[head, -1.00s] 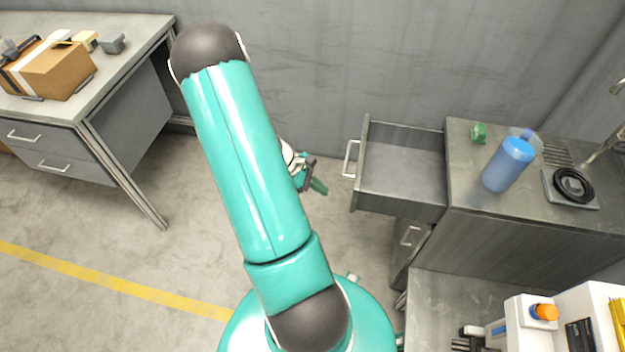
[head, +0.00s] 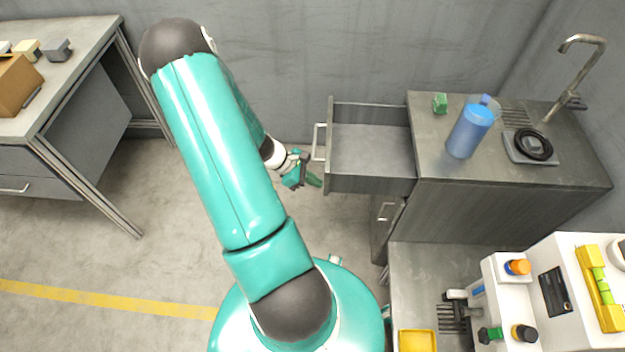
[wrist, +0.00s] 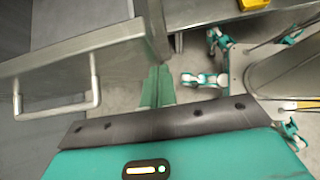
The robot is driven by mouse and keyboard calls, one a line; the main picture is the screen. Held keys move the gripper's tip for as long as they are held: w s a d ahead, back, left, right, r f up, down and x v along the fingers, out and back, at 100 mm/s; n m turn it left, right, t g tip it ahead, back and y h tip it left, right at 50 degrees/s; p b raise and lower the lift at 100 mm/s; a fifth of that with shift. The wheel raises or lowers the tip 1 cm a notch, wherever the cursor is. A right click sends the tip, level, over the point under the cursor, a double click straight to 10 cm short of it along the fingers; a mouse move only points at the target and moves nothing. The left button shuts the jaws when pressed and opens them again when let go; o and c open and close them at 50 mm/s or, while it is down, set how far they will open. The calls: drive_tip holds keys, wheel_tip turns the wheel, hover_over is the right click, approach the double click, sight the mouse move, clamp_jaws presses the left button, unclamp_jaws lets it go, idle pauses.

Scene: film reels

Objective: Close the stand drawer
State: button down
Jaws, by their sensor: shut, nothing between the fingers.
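The stand drawer (head: 372,150) is pulled out to the left from the dark grey stand (head: 500,200), and its inside looks empty. Its pale bar handle (head: 319,142) is on the left-facing front; the handle (wrist: 55,105) also shows at the left of the wrist view. My gripper (head: 315,181) is shut and empty, just in front of the drawer's near front corner, below the handle in the picture. In the wrist view its green fingers (wrist: 157,88) are together beside the end of the drawer front (wrist: 75,60). I cannot tell whether they touch it.
A blue bottle (head: 470,128), a green item (head: 440,103) and a black coil (head: 533,145) are on the stand top. A lower drawer (head: 388,215) sits beneath. A lower bench with equipment (head: 560,290) stands at the front right. The floor left of the drawer is clear.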

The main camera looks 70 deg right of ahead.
drive_tip(key=s+d, duration=0.1)
drive_tip(key=s, duration=0.7)
drive_tip(key=s+d, duration=0.2)
drive_tip(key=s, duration=0.6)
drive_tip(key=s+d, duration=0.2)
drive_tip(key=s, duration=0.6)
drive_tip(key=shift+s+d, duration=0.1)
drive_tip(key=shift+d, duration=0.1)
drive_tip(key=shift+s+r, duration=0.1)
drive_tip(key=shift+s, duration=0.25)
drive_tip(key=shift+s, duration=0.15)
drive_tip(key=w, duration=0.5)
drive_tip(key=shift+w+a, duration=0.1)
drive_tip(key=shift+a, duration=0.25)
approach(384, 183)
drive_tip(key=shift+a+r, duration=0.3)
drive_tip(key=shift+a, duration=0.05)
